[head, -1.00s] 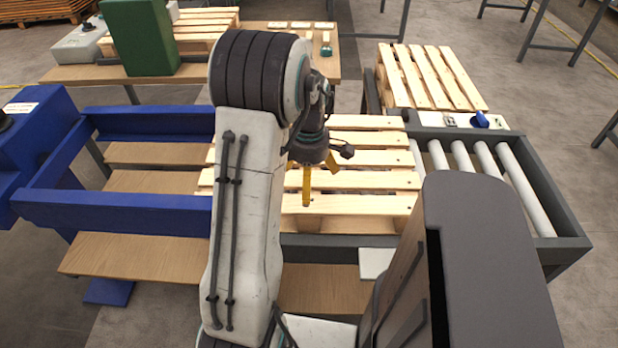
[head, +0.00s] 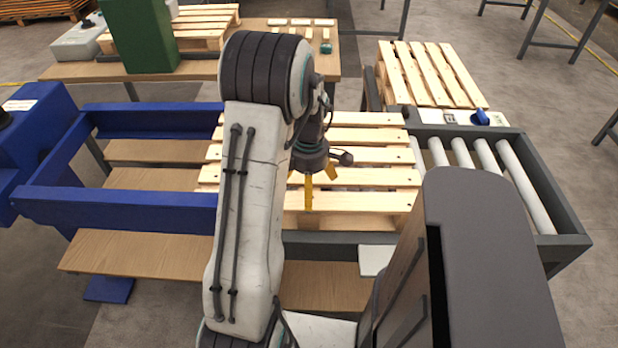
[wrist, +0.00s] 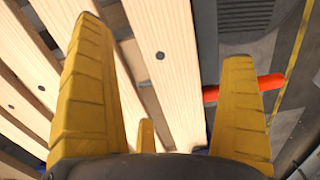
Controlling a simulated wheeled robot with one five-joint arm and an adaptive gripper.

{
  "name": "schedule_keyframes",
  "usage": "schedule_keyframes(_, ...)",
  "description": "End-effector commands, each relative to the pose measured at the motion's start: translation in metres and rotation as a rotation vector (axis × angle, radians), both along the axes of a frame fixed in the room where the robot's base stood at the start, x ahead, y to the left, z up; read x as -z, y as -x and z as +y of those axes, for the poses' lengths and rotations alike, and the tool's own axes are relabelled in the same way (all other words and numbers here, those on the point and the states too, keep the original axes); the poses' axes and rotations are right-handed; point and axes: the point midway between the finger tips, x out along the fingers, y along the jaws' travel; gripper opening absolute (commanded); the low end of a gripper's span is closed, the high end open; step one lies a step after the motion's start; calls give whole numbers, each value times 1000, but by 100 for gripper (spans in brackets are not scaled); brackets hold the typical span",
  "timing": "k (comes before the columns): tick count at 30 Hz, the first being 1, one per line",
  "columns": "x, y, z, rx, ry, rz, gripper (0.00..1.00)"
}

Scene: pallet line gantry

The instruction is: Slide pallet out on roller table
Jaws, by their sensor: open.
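The pallet (head: 375,178), made of pale wooden slats, lies flat on the dark grey roller table (head: 568,208), left of its bare rollers (head: 463,155). My gripper (head: 319,188) has yellow fingers, is open, and hangs over the middle of the pallet near its front slats. In the wrist view the fingers of my gripper (wrist: 165,85) stand apart with nothing held between them. The pallet slats (wrist: 160,60) show below and between them. Whether a fingertip touches the wood cannot be told. My arm hides part of the pallet's left side.
A blue frame (head: 120,205) adjoins the pallet on the left. Another pallet (head: 430,75) stands behind the rollers, near a blue knob (head: 480,117). A back table (head: 250,70) carries a green box (head: 138,35). A red bar (wrist: 245,87) shows beside the slats. The rollers are clear.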

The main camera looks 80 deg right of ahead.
Motion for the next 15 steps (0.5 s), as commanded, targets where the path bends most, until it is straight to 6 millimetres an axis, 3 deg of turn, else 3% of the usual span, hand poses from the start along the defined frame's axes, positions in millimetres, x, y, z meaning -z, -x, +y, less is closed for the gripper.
schedule_keyframes(6, 24, 0, 0, 0, -1, 0, 100)
schedule_keyframes(15, 36, 0, 0, 0, 1, 0, 100)
